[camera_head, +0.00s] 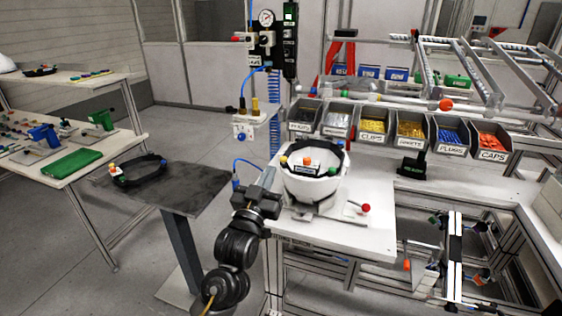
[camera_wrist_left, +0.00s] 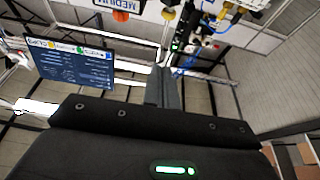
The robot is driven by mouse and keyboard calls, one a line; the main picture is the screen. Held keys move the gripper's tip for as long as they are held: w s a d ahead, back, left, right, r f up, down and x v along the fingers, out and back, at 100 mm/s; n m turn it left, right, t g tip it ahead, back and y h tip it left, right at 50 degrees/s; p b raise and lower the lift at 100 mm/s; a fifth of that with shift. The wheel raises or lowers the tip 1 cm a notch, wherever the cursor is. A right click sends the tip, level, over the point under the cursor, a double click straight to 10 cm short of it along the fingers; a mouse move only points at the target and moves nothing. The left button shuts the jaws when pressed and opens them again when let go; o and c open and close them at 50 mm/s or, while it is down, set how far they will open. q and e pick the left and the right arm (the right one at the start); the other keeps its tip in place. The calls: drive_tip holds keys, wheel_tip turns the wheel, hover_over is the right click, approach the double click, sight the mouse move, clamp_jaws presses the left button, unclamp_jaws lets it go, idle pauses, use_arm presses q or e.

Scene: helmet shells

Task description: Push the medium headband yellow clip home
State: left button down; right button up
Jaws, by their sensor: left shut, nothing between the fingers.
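A white helmet shell (camera_head: 310,188) sits open side up on a holder on the white bench. A black headband (camera_head: 330,150) lies around its rim, with small coloured clips. A small yellow clip (camera_head: 284,160) shows at its left side; I cannot tell how deep it is seated. My left gripper (camera_head: 270,178) is just left of the shell, its fingers shut and empty. The fingers also show shut in the left wrist view (camera_wrist_left: 164,88). Whether they touch the shell is unclear. My right gripper is not in view.
Labelled bins, including a yellow clips bin (camera_head: 373,125), line the bench's back. A red-knobbed lever (camera_head: 366,208) stands right of the shell. Another headband (camera_head: 140,172) lies on the dark table at left. A blue sign (camera_wrist_left: 75,62) shows in the wrist view.

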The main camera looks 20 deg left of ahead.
use_arm(q)
drive_tip(key=shift+r, duration=0.1)
wheel_tip(320, 180, up, 4)
drive_tip(key=p, duration=0.4)
hover_over(281, 160)
drive_tip(key=s, duration=0.2)
drive_tip(key=shift+w+d+f+p, duration=0.1)
drive_tip(key=shift+f+p, duration=0.3)
drive_tip(key=shift+f, duration=0.8)
drive_tip(key=shift+w+d+f+p, duration=0.1)
drive_tip(key=shift+f+p, duration=0.25)
drive_tip(key=shift+f, duration=0.85)
